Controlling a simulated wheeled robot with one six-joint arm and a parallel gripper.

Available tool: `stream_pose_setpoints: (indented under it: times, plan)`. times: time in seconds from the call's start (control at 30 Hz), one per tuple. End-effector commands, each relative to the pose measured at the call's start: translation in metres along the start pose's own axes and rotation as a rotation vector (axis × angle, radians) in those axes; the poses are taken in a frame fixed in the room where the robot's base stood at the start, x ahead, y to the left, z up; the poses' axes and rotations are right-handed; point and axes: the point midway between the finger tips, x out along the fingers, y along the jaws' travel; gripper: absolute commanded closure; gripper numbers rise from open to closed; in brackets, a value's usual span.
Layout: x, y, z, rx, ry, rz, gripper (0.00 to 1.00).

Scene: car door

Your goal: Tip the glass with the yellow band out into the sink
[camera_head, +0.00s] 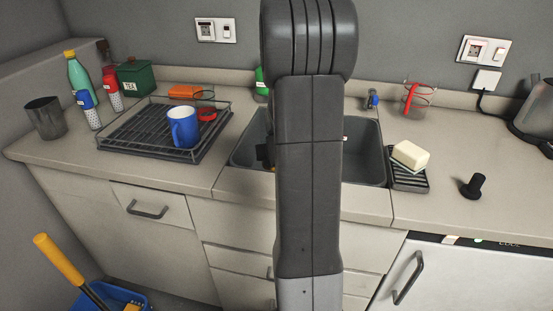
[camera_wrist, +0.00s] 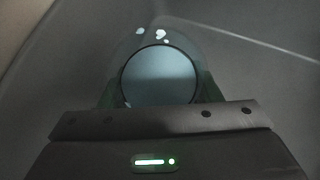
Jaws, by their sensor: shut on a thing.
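In the wrist view, my gripper (camera_wrist: 158,88) is shut on a clear round glass (camera_wrist: 158,74), with a finger on each side. The glass shows as a ring around a pale blue-grey disc; I cannot tell whether that is liquid or the base. No yellow band shows on it. Grey surfaces like sink walls lie behind it, and the glass appears over or inside the sink. In the head view, the dark grey sink (camera_head: 365,160) is partly hidden behind my upright arm. The glass and most of my gripper are hidden there.
Left of the sink, a dish rack (camera_head: 150,135) holds a blue mug (camera_head: 183,128). Right of it are a soap bar (camera_head: 410,154) on a ridged dish (camera_head: 408,180), a black stopper-like object (camera_head: 473,186) and a clear glass with red (camera_head: 417,98). The right front counter is mostly clear.

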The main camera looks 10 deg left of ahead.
Motion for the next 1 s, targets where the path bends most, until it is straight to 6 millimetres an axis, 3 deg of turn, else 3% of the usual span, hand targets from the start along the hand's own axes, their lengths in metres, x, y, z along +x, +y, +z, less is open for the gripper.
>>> stream_pose_setpoints:
  times: [1.0]
  plan:
    - [0.0010, -0.0001, -0.0011, -0.004, -0.091, -0.004, 0.78]
